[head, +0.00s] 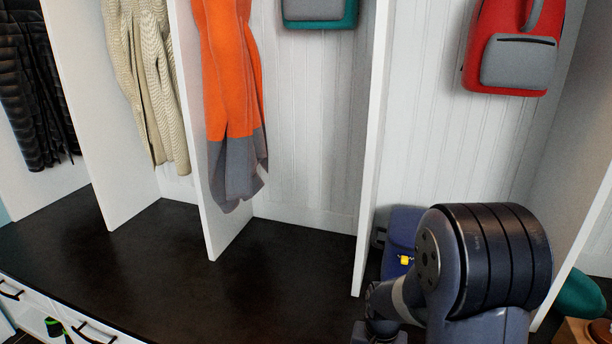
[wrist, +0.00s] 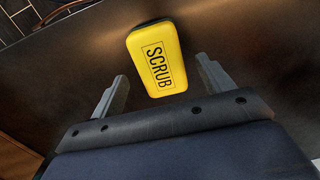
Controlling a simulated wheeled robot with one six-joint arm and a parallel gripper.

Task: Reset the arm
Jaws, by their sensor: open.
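In the wrist view, my gripper (wrist: 163,82) is open, with its two grey fingers apart. A yellow sponge (wrist: 156,58) marked "SCRUB" lies on a dark brown surface (wrist: 60,70) just beyond the fingertips, roughly centred between them. The fingers do not appear to be closed on it. In the head view, my arm (head: 490,260) is bent at the lower right, in front of the right cubby. My fingers cannot be made out there.
White dividers (head: 371,150) rise from a dark bench (head: 150,265). An orange garment (head: 228,80), cream sweater (head: 150,85) and dark jacket (head: 35,100) hang left. A red backpack (head: 518,45) hangs above my arm. A blue item (head: 402,228) with a yellow patch is partly hidden behind it.

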